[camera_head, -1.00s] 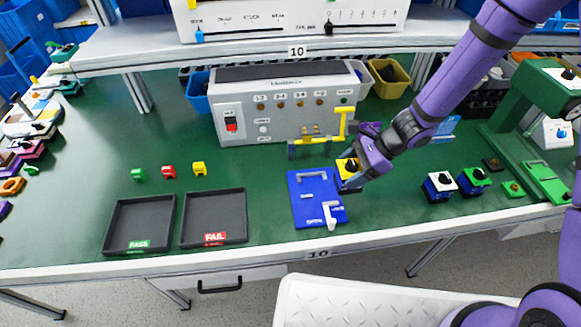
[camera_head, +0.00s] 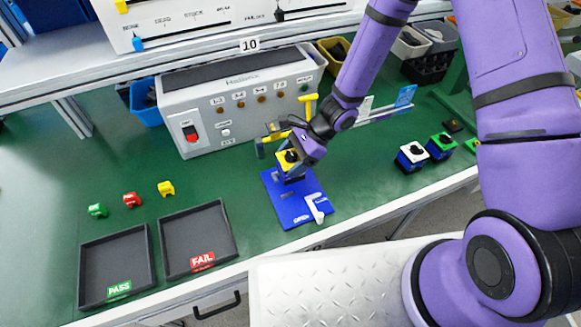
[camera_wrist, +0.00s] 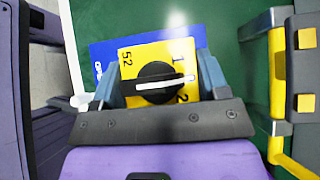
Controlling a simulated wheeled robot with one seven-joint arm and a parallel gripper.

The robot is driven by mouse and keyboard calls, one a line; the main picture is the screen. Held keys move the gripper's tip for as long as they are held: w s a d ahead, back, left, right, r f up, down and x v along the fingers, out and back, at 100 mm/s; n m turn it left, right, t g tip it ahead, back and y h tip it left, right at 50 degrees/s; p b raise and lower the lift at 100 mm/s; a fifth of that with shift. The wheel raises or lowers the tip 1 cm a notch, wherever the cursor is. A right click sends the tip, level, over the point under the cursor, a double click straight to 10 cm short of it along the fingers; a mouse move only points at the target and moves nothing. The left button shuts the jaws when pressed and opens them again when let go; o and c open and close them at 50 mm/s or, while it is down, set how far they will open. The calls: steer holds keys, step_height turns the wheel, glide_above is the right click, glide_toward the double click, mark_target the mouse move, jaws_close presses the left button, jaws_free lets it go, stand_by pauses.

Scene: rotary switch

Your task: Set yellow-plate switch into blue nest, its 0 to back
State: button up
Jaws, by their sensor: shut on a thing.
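The yellow-plate switch (camera_head: 287,159) is held in my gripper (camera_head: 297,158) at the back end of the blue nest (camera_head: 292,207). Whether it touches the nest cannot be told. In the wrist view the yellow plate (camera_wrist: 187,53) sits between both fingers of my gripper (camera_wrist: 160,84). Its black knob has a white bar lying nearly level. I read "52" at the left, "1" at the upper right and "2" at the lower right; no 0 is clear. Part of the blue nest (camera_wrist: 103,52) shows behind the plate. A white L-shaped piece stands at the nest's front.
The grey tester box (camera_head: 240,100), with a yellow clamp handle (camera_head: 308,106) at its right, stands behind. PASS (camera_head: 118,260) and FAIL (camera_head: 196,238) trays lie left. White-plate (camera_head: 411,156) and green-plate (camera_head: 441,146) switches stand right. Green table is open between.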

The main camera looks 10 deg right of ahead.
steer(key=shift+f, duration=1.8)
steer(key=o, duration=1)
steer(key=shift+f, duration=0.1)
steer(key=shift+w+d+r, duration=0.1)
steer(key=shift+d+r, duration=0.2)
steer(key=shift+r, duration=0.1)
steer(key=v, duration=1.1)
steer(key=shift+d+r, duration=0.1)
steer(key=shift+d, duration=0.05)
